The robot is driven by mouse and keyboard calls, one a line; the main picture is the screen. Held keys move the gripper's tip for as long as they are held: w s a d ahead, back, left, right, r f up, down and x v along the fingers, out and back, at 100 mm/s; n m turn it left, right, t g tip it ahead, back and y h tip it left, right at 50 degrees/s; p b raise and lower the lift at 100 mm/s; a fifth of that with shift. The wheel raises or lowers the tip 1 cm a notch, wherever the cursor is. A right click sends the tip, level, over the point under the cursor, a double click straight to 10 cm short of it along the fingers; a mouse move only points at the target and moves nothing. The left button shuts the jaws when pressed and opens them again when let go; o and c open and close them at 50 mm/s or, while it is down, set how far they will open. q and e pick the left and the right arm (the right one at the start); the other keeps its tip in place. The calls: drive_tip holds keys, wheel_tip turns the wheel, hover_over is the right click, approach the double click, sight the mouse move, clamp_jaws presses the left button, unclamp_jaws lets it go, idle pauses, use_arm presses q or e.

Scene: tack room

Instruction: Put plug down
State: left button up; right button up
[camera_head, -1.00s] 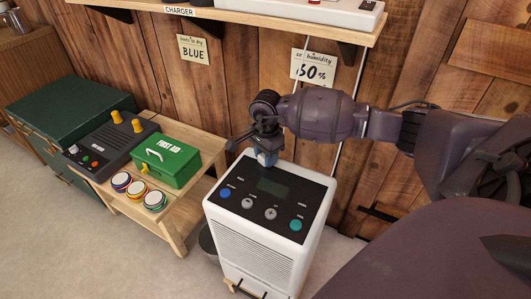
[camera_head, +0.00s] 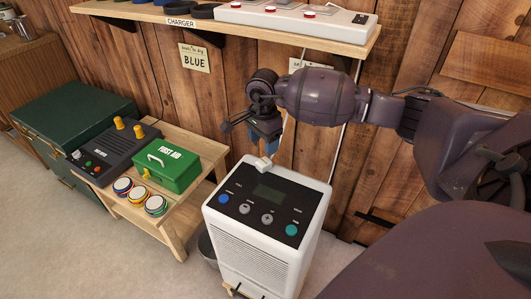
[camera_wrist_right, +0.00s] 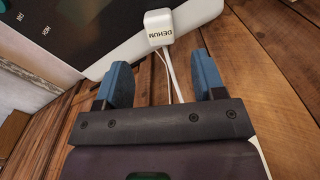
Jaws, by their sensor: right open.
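The white plug (camera_head: 264,163), marked DEHUM in the right wrist view (camera_wrist_right: 158,28), rests at the back edge of the top of the white dehumidifier (camera_head: 255,250). A white cord runs from it, and it also shows between the fingers in the right wrist view. My right gripper (camera_head: 264,142) is above and behind the plug, apart from it. Its two blue fingers (camera_wrist_right: 162,80) are spread with nothing gripped between them. My left gripper is in neither view.
A wooden bench (camera_head: 178,222) to the left bears a green first aid box (camera_head: 168,168), a dark control box (camera_head: 115,150) and several round coloured buttons. A charger shelf (camera_head: 240,27) with a white power strip (camera_head: 295,16) is on the wall above. A wooden wall stands close behind.

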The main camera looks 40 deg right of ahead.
sight(264, 161)
wheel_tip(264, 161, up, 5)
drive_tip(key=shift+r, duration=0.1)
idle(0.7)
